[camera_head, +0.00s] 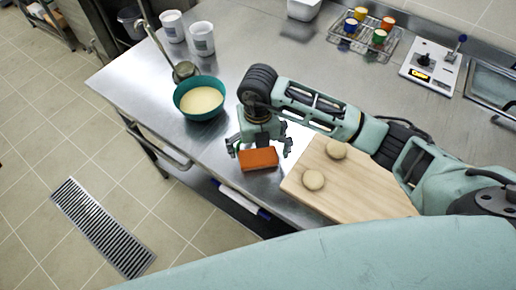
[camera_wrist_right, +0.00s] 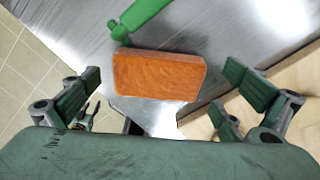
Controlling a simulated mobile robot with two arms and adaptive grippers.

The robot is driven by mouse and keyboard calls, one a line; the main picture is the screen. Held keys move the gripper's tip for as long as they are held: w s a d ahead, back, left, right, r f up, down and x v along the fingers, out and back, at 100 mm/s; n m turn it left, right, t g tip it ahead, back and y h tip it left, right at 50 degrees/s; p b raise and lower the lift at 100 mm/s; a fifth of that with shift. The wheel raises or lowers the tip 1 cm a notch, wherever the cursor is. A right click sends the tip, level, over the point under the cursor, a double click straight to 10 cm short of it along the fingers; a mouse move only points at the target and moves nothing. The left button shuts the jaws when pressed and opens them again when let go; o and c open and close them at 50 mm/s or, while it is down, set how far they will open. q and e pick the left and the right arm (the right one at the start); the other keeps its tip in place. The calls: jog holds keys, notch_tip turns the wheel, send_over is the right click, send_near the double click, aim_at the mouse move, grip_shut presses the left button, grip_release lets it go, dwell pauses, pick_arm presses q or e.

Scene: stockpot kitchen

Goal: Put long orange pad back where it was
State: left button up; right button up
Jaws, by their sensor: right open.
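The orange pad (camera_head: 258,159) is a block at the front edge of the steel counter, left of the cutting board. In the right wrist view the pad (camera_wrist_right: 158,76) lies ahead, between the spread fingers, with gaps on both sides. My right gripper (camera_head: 260,147) is open, with one finger toward each end of the pad. In the right wrist view the gripper (camera_wrist_right: 164,88) holds nothing. Whether the pad rests fully on the counter is hard to tell. My left gripper is not in view.
A teal bowl of batter (camera_head: 201,101) stands behind and left of the gripper. A wooden board (camera_head: 345,190) with two dough pieces is at its right. A green bar (camera_wrist_right: 140,15) lies just beyond the pad. White cups (camera_head: 202,39) stand at the back left.

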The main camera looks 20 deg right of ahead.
aim_at(258, 153)
notch_tip(258, 153, up, 12)
jog(key=b, duration=0.2)
jog(key=shift+f, duration=0.1)
dwell(1.3)
